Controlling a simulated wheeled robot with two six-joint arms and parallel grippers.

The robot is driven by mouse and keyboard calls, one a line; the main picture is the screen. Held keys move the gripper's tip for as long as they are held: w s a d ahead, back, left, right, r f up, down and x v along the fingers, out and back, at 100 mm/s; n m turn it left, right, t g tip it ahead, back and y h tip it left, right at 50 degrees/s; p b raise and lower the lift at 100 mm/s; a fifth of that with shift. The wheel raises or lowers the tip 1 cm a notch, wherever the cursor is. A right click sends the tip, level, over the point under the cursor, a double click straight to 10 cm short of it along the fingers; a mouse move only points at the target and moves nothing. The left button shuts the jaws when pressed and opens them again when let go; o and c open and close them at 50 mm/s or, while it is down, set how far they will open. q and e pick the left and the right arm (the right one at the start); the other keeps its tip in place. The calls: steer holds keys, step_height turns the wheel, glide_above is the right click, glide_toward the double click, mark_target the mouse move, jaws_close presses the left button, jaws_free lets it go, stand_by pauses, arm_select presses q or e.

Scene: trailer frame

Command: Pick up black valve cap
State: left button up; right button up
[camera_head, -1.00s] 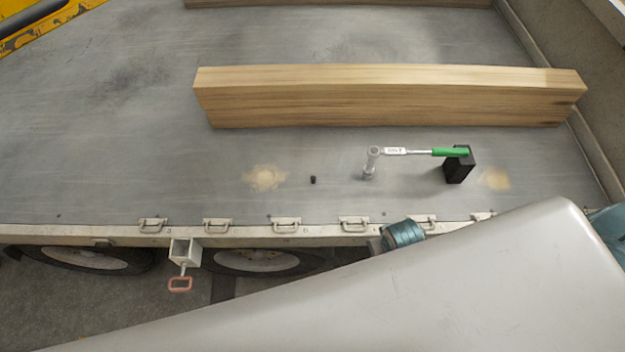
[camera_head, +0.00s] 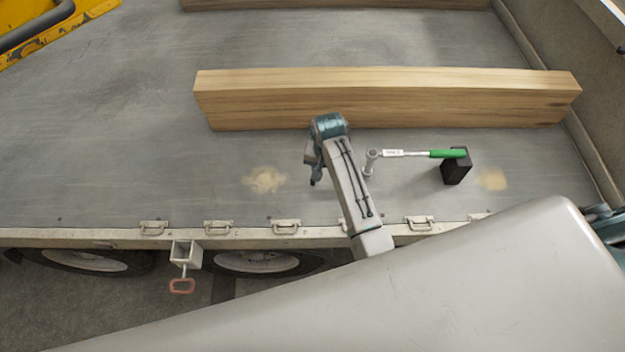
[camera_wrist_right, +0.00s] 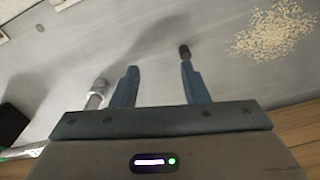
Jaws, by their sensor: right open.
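The black valve cap (camera_wrist_right: 184,50) stands on the grey trailer bed. In the right wrist view it shows just past the tip of the right-hand finger, not centred between the fingers; I cannot tell whether they touch. In the head view my arm and gripper hide it. My right gripper (camera_wrist_right: 159,68) is open and empty, with its fingers pointing toward the bed. In the head view this gripper (camera_head: 316,178) is over the bed between the sawdust patch and the ratchet wrench. My left gripper is not in view.
A ratchet wrench (camera_head: 405,153) with a green handle rests on a black block (camera_head: 456,168) to the right. A thick wooden beam (camera_head: 390,97) lies behind the gripper. A sawdust patch (camera_head: 265,180) is to the left. Latches line the bed's front edge (camera_head: 215,232).

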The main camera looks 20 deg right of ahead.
steer(key=w+a+r, duration=0.2)
steer(key=w, duration=0.2)
steer(key=p, duration=0.1)
glide_above(313, 181)
steer(key=shift+m, duration=0.3)
steer(key=f, duration=0.5)
steer(key=shift+w+d+f, duration=0.1)
steer(key=shift+w, duration=0.3)
steer(key=shift+f+p, duration=0.4)
steer(key=shift+f, duration=0.15)
steer(key=shift+f+p, duration=0.45)
steer(key=shift+f, duration=1.7)
jaws_close()
